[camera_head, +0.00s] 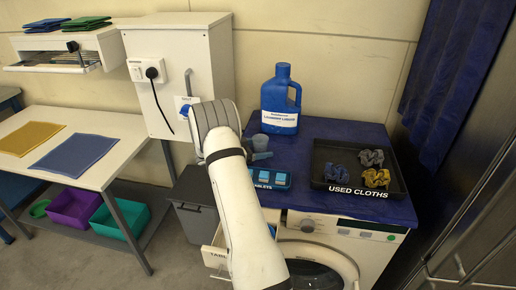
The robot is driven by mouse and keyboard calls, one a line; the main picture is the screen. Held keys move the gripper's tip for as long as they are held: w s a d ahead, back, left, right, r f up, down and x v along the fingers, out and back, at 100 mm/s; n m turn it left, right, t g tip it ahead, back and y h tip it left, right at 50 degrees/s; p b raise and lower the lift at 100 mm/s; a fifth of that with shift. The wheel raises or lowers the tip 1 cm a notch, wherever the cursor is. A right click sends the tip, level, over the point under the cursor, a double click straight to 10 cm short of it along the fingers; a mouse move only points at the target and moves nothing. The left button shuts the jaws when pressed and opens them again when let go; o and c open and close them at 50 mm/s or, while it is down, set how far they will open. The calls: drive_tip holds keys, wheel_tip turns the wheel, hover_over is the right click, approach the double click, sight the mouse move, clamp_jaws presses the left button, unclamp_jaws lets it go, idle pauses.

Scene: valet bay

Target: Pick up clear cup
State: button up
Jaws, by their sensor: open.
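A small see-through cup (260,142), tinted blue-grey by what is behind it, stands on the blue top of the washing machine (328,150). It is just to the right of my white arm and in front of the blue liquid jug (281,102). A small blue-grey piece (262,156) lies close in front of it; I cannot tell what it is or whether they touch. My arm rises from the bottom middle to a grey ribbed joint left of the cup. My gripper does not show.
A blue tablet tray (270,178) lies in front of the cup. A black tray marked USED CLOTHS (358,188) holds crumpled cloths at right. An open drawer (214,252) juts out at the machine's front left. A grey bin (193,205) and a cloth table (110,170) stand left.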

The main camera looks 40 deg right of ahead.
drive_tip(key=c, duration=1)
drive_tip(key=shift+r, duration=0.2)
